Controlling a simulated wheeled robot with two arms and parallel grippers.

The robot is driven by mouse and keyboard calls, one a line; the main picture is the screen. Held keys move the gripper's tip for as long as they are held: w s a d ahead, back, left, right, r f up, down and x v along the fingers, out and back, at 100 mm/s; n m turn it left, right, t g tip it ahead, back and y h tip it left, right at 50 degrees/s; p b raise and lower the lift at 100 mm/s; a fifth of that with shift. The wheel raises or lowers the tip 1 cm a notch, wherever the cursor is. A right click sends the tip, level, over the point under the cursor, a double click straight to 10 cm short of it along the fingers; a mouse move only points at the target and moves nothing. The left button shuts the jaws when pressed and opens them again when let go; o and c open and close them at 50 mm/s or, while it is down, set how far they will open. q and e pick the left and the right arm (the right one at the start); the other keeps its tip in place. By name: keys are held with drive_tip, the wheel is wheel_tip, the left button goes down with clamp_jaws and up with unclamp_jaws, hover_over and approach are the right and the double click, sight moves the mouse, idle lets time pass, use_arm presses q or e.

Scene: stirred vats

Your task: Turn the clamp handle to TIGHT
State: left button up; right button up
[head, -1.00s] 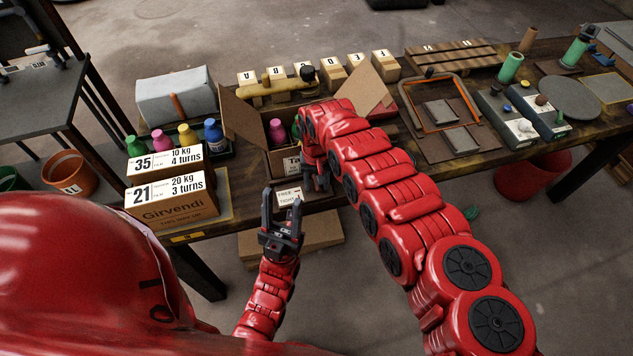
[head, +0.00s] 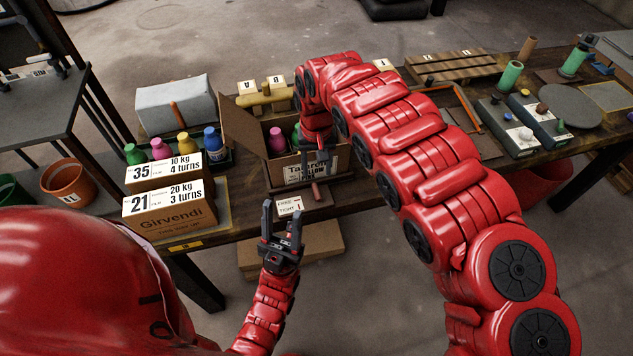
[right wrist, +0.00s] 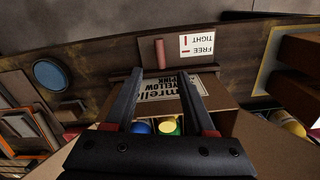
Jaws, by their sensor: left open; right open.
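The clamp handle is a short reddish bar (head: 316,191) on a small base at the table's front edge, beside the white FREE/TIGHT label (head: 289,206). In the right wrist view the handle (right wrist: 160,53) stands lengthwise in the picture, just beyond my fingertips, with the label (right wrist: 197,45) to its right. The bar appears roughly parallel to the upright red mark by TIGHT. My right gripper (head: 318,160) is open and empty over the cardboard box front; it shows in the wrist view (right wrist: 158,77). My left gripper (head: 281,218) is open, empty, in front of the table edge.
The open cardboard box (head: 307,172) with bottles stands right behind the handle. Switch boxes (head: 505,125) and a grey disc (head: 571,107) are on the right. My right arm covers the table's middle.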

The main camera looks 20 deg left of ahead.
wheel_tip(320, 180, up, 6)
drive_tip(key=shift+r+p, duration=0.25)
drive_tip(key=shift+p, duration=0.1)
drive_tip(key=shift+s+f, duration=0.1)
idle(0.3)
